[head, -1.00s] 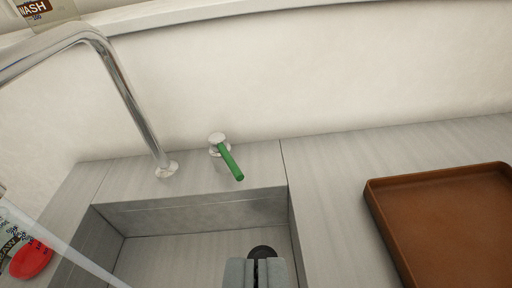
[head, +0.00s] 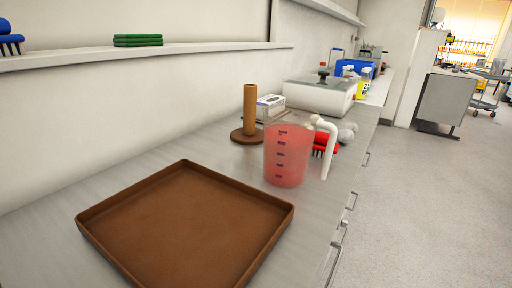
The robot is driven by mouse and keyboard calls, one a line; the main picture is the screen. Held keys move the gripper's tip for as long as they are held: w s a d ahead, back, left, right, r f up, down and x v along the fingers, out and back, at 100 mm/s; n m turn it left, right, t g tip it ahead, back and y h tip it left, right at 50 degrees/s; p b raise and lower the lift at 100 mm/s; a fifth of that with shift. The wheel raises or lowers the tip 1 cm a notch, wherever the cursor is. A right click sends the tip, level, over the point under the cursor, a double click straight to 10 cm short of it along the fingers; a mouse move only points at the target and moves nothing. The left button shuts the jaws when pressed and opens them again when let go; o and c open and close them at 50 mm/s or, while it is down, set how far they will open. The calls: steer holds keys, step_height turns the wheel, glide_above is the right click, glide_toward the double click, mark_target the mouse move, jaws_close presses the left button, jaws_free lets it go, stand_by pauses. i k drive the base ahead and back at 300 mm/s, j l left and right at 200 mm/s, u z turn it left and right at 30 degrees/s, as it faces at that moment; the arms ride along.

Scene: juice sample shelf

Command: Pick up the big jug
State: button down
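The big jug (head: 287,158) stands upright on the grey counter, right of the picture's middle. It is a reddish, see-through measuring jug with dark marks on its side. Its white handle (head: 329,150) points right, towards the counter's front edge. My gripper is not in view now, so whether it is open or shut does not show.
A brown tray (head: 185,222) lies nearer, left of the jug. A brown upright post on a round base (head: 249,118) stands close behind it. A red brush (head: 325,142) and pale round items (head: 347,132) are behind the handle. Open floor (head: 440,200) lies right.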

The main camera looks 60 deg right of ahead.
mark_target(290, 130)
steer(key=z, duration=1.55)
